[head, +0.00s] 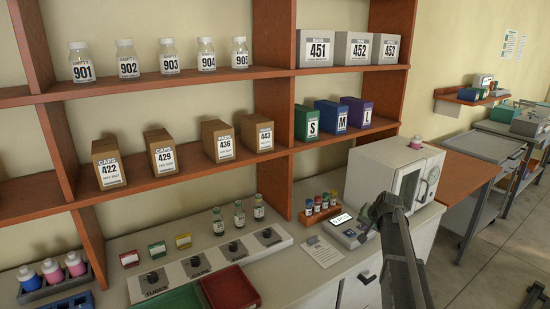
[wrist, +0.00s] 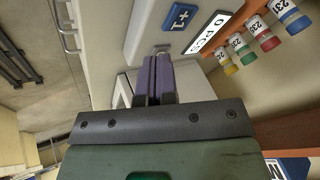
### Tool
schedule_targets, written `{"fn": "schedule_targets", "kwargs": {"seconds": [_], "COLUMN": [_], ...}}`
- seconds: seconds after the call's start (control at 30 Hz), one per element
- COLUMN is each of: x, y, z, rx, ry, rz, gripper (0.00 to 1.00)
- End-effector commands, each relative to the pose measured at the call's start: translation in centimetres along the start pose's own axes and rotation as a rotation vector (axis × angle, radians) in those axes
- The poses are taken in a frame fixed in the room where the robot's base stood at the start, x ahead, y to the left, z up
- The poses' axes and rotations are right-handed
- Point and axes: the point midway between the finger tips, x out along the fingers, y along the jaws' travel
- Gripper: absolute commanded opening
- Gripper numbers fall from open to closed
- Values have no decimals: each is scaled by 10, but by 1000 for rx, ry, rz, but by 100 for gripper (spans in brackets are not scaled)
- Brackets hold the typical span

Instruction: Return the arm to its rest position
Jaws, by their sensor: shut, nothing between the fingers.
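My gripper (wrist: 160,60) shows in the wrist view with its two purple-grey fingers together and nothing between them. The fingertips are close to the small counting device with a "+1" button (wrist: 181,17) and a display reading "0 PCS" (wrist: 208,34). In the head view my dark arm reaches up from the lower right, and the gripper end (head: 368,232) is beside the device (head: 345,228), in front of the white incubator (head: 365,180). Whether the fingers touch the device cannot be told.
A wooden rack of small capped vials (head: 320,208) stands behind the device. A white strip with black knobs (head: 200,265) and a red tray (head: 230,288) are to the left. Shelves with boxes and bottles line the wall. Open floor (head: 480,270) lies at right.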

Motion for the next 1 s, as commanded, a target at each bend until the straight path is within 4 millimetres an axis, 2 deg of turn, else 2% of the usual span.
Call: {"fn": "schedule_targets", "kwargs": {"seconds": [0.03, 0.2, 0.3, 0.4, 0.5, 0.6, 1.0], "x": [-17, -71, -104, -126, -129, -126, -126], "y": [-2, -11, -13, -18, -33, -40, -39], "z": [53, 217, 296, 348, 367, 368, 367], "rx": [-56, -280, -393, -478, -533, -546, -544], "ry": [-73, -344, -457, -505, -511, -512, -511], "rz": [32, 163, 223, 253, 243, 238, 238], "gripper": [0, 0, 0, 0, 0, 0, 0]}}
